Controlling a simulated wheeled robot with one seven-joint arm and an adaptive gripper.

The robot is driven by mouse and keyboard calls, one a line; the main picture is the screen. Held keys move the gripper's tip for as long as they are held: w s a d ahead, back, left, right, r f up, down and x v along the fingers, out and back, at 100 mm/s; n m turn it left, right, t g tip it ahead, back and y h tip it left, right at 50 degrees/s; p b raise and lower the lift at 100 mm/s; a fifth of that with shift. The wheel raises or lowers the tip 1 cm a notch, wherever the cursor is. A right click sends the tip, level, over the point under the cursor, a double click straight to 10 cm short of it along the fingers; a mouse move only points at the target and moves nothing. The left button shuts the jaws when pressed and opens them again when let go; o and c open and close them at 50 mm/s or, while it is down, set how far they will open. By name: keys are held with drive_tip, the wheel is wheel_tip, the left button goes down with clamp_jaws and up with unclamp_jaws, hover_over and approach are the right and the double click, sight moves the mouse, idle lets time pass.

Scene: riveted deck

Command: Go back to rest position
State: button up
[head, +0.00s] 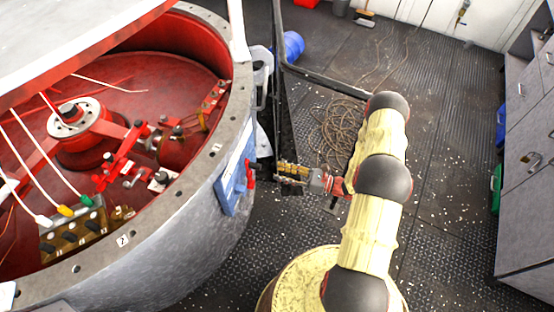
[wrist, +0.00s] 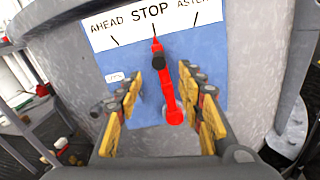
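My gripper (head: 284,172) reaches left from my yellow arm toward the side of the big grey drum (head: 190,245). In the wrist view my gripper (wrist: 172,88) is open, with its two yellow-padded fingers apart. A red lever (wrist: 172,108) lies between the fingers in the picture, and nothing is gripped. Its upper tip points at STOP on a blue panel (wrist: 205,60) with a white strip reading AHEAD, STOP and ASTERN, the last word partly cut off. In the head view the red lever (head: 251,174) sits just left of the fingertips, a small gap apart.
The open drum holds red machinery (head: 130,150) and has a grey bolted rim. A dark frame (head: 280,90) stands behind my gripper. Coiled rope (head: 340,125) lies on the riveted floor. Grey cabinets (head: 527,150) line the right. Floor between arm and cabinets is clear.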

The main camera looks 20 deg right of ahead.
drive_tip(key=shift+f, duration=0.1)
drive_tip(key=s+a+f+n+g+y, duration=0.1)
drive_tip(key=s+a+f+n+g, duration=0.15)
drive_tip(key=s+a+g, duration=0.35)
drive_tip(key=s+r+n+g+h, duration=0.2)
drive_tip(key=s+r+n+g, duration=0.5)
drive_tip(key=s+r+n, duration=0.25)
drive_tip(key=s+d+r+n+h, duration=0.2)
drive_tip(key=r+n+h, duration=0.4)
drive_tip(key=r, duration=0.4)
drive_tip(key=s+d+r+n+h, duration=0.25)
drive_tip(key=r+n+h, duration=0.3)
drive_tip(key=r, duration=0.55)
drive_tip(key=s+a+r+n+t, duration=0.1)
drive_tip(key=a+r+n+t, duration=0.1)
drive_tip(key=r, duration=0.5)
drive_tip(key=s+a+r+n+t+h, duration=0.1)
drive_tip(key=a+r+n+t, duration=0.2)
drive_tip(key=r, duration=0.5)
drive_tip(key=shift+s+a+r+t, duration=0.3)
drive_tip(key=shift+a+t, duration=0.6)
drive_tip(key=shift+a, duration=0.2)
drive_tip(key=shift+c, duration=0.4)
